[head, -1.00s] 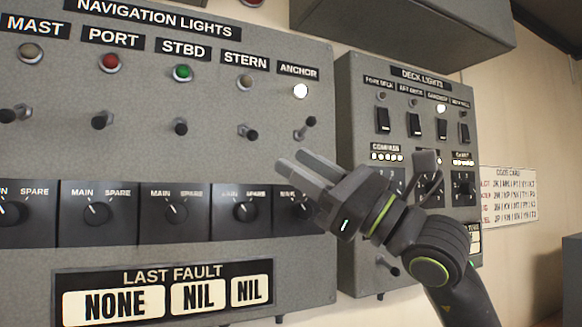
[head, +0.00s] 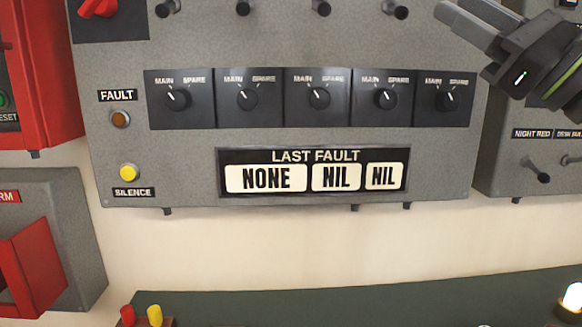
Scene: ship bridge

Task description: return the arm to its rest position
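My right gripper (head: 458,16) is at the top right corner of the head view, with its arm coming in from the right edge. Its two grey fingers lie close side by side, pointing up and left, with nothing seen between them; it looks shut and empty. It stands in front of the upper right part of the grey navigation lights panel (head: 190,50), apart from the MAIN/SPARE knobs below. The rest of the arm is cut off by the frame. My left gripper is not in view.
A row of MAIN/SPARE knobs (head: 320,97) runs above the LAST FAULT display (head: 313,172). A red box (head: 38,80) and an open red cover (head: 35,265) are at the left. A dark green console top (head: 330,298) lies below; the cream wall between is clear.

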